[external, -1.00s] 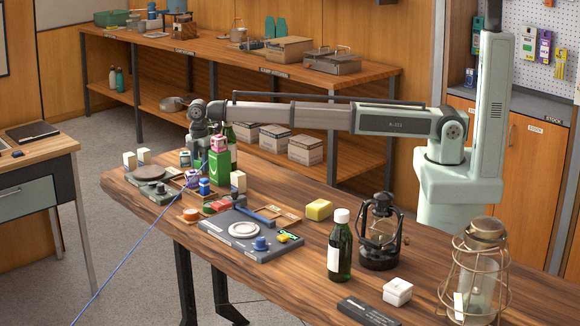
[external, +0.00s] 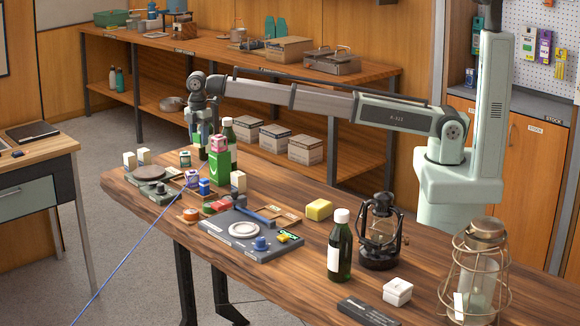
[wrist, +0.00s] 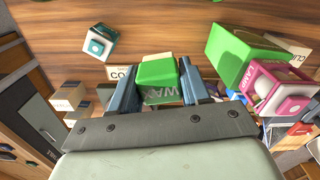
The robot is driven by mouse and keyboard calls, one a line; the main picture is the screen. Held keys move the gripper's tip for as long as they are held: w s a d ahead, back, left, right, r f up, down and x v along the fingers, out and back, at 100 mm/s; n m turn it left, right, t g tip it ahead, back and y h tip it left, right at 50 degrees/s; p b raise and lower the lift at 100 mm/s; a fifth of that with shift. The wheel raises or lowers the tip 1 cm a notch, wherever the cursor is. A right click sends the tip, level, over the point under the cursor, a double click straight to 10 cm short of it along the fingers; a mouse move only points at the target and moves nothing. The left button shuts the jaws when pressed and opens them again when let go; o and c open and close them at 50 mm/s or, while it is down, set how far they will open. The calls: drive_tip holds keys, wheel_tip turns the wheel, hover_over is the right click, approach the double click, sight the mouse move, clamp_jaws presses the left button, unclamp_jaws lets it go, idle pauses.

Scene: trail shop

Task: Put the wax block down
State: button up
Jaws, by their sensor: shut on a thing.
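The wax block (wrist: 158,75) is green, with white letters partly readable on its side. It sits between the two blue-grey fingers of my gripper (wrist: 158,88) in the wrist view, and the gripper is shut on it. In the external view my gripper (external: 200,140) hangs above the far left part of the wooden table, beside the tall green box. The held block is small and partly hidden by the fingers there. In the wrist view the block is over wood, with a label card (wrist: 121,72) just left of it.
A tall green box (external: 219,165) with a pink-and-white block (external: 218,143) on top stands close right of the gripper. A dark green bottle (external: 229,133) is behind it. A white-and-teal block (wrist: 98,42) lies to the left. Several small items crowd the table in front.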

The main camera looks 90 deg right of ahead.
sight(199, 132)
wheel_tip(199, 132, up, 11)
drive_tip(key=shift+r, duration=0.15)
drive_tip(key=s+a+n, duration=0.4)
drive_tip(key=s+a, duration=0.5)
drive_tip(key=a, duration=0.5)
drive_tip(key=s+a+n, duration=0.3)
drive_tip(key=s+a, duration=0.7)
drive_tip(key=a, duration=0.5)
drive_tip(key=s+a+n, duration=0.4)
drive_tip(key=s+a, duration=0.4)
drive_tip(key=s, duration=0.5)
drive_tip(key=s+a+n, duration=0.4)
drive_tip(key=s+a, duration=0.4)
drive_tip(key=s, duration=0.5)
drive_tip(key=shift+n, duration=0.3)
drive_tip(key=shift+s+a+f, duration=0.1)
drive_tip(key=shift+a+f, duration=0.05)
drive_tip(key=shift+f, duration=10.5)
drive_tip(key=shift+f, duration=0.15)
